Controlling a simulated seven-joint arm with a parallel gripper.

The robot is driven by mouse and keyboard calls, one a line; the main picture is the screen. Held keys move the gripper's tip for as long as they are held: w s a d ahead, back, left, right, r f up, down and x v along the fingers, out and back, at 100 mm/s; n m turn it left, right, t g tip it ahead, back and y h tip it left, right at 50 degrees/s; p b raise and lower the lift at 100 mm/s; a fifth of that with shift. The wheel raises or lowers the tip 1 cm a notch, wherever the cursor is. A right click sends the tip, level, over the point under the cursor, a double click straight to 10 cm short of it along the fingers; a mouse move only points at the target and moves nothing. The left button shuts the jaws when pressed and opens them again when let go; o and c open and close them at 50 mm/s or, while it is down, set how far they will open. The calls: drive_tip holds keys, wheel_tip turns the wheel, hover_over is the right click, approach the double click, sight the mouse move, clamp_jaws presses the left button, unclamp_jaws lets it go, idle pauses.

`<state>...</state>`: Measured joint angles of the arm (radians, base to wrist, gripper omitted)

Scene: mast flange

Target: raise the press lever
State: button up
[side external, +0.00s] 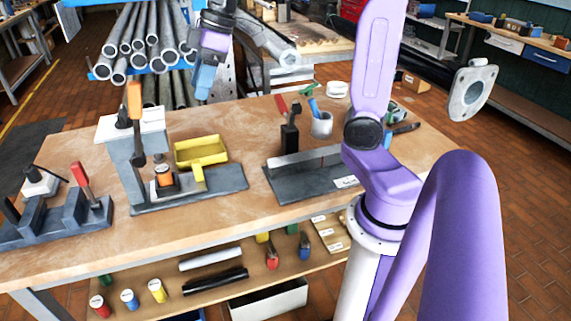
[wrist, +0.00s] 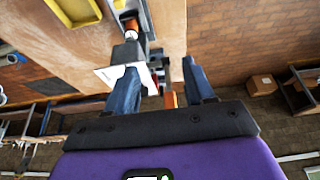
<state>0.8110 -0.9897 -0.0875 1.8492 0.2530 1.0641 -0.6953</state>
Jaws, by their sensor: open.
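The press (side external: 124,158) stands at the left of the workbench, a grey column with a white top on a dark base plate. Its lever has an orange handle (side external: 134,98), which rises above the white top in the side view. An orange-topped piece (side external: 164,177) sits under the dark ram. My gripper (side external: 203,92) is open and empty, with blue fingers pointing down, above and right of the press. In the wrist view, the orange handle (wrist: 170,99) shows between the fingers (wrist: 160,78), with no visible contact. The left finger partly covers the white press top (wrist: 112,74).
A yellow bin (side external: 201,151) stands right of the press. A grey fixture with a red handle (side external: 80,173) is at the left end. A dark angled fixture (side external: 310,178) lies to the right, near a cup of tools (side external: 321,125). A pipe rack (side external: 145,45) stands behind.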

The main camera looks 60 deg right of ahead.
drive_tip(key=v, duration=0.8)
drive_tip(key=s+a+f+n+g+h, duration=0.1)
drive_tip(key=s+a+f, duration=0.3)
drive_tip(key=s+f, duration=0.5)
drive_tip(key=s+a+f+n+g+h, duration=0.1)
drive_tip(key=s+a+f, duration=0.3)
drive_tip(key=s+f, duration=0.5)
drive_tip(key=shift+s+n+g, duration=0.4)
drive_tip(key=shift+s+g, duration=0.1)
drive_tip(key=shift+s, duration=0.2)
drive_tip(key=shift+w+a+f, duration=0.1)
drive_tip(key=shift+a, duration=0.05)
